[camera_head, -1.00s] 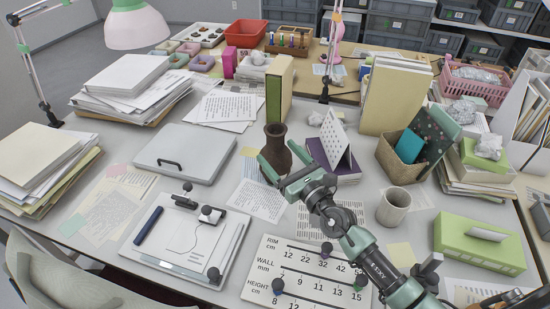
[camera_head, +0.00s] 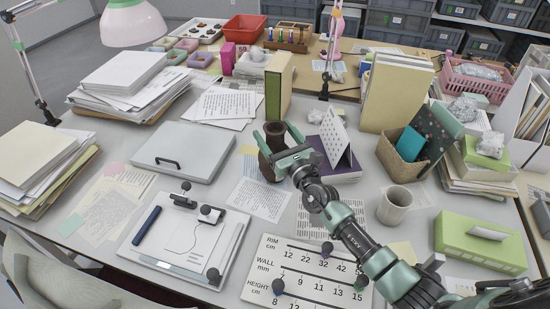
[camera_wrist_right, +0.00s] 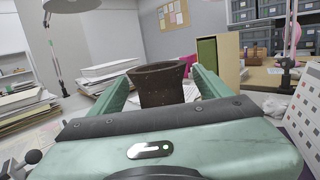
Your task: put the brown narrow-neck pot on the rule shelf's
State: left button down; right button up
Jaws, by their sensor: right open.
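The brown narrow-neck pot (camera_head: 275,142) stands upright on the desk, left of the purple book. My right gripper (camera_head: 277,134) is open, with its fingers on either side of the pot's upper part. In the right wrist view the pot's flared rim (camera_wrist_right: 160,76) shows between the two green fingers (camera_wrist_right: 160,92), and the gripper body hides its lower part. I cannot tell whether the fingers touch it. The rule board (camera_head: 305,275) with rim, wall and height scales lies at the front of the desk. My left gripper is not in view.
A green-spined binder (camera_head: 279,86) stands just behind the pot. A purple book with a desk calendar (camera_head: 335,143) is to its right, and a mug (camera_head: 394,205) is farther right. A closed grey case (camera_head: 183,150) and a clipboard (camera_head: 185,240) lie to the left.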

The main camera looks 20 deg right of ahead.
grip_shut()
jog(key=shift+r, duration=0.15)
